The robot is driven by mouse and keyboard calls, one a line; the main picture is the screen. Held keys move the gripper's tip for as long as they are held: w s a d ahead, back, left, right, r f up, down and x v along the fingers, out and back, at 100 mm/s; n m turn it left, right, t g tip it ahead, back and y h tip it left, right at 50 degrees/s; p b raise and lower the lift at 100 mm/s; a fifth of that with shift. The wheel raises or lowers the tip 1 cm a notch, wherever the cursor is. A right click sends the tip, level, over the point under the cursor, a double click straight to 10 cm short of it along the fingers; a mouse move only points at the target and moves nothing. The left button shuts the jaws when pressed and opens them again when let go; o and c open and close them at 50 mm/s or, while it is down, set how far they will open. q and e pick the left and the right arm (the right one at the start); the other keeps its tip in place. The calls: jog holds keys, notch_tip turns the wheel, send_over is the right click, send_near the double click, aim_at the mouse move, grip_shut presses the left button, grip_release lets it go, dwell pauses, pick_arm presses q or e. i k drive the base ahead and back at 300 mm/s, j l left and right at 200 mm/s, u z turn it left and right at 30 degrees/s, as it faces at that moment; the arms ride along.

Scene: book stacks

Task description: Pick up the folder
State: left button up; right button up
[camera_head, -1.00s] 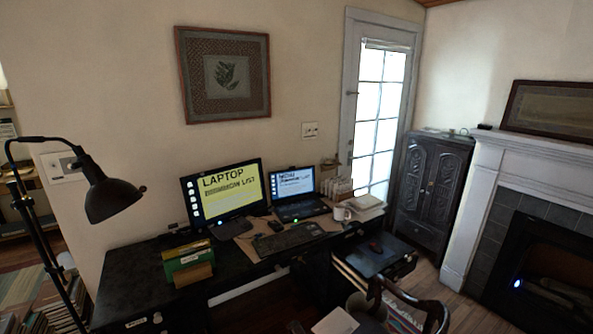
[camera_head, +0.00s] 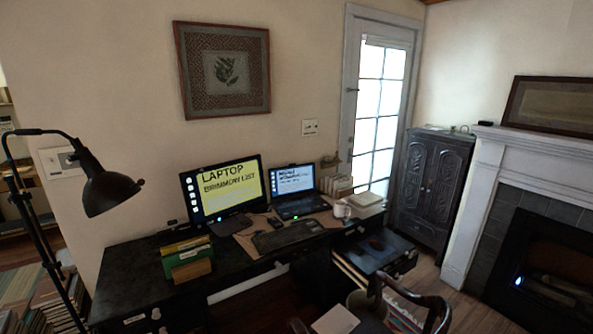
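Upright green and yellow folders (camera_head: 187,255) stand in a small holder on the left part of the black desk (camera_head: 128,280). I cannot tell which one is the task's folder. A pale flat item (camera_head: 335,321), perhaps paper or a folder, lies at the bottom of the view near the chair. Neither of my grippers shows in the head view.
A monitor (camera_head: 223,192), a laptop (camera_head: 295,190), a keyboard (camera_head: 287,236) and a white mug (camera_head: 341,208) are on the desk. A black lamp (camera_head: 105,190) rises at the left. A wooden chair (camera_head: 430,305) stands in front. Books (camera_head: 55,300) are stacked at lower left.

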aim_at(190, 261)
jog(key=u, duration=1.3)
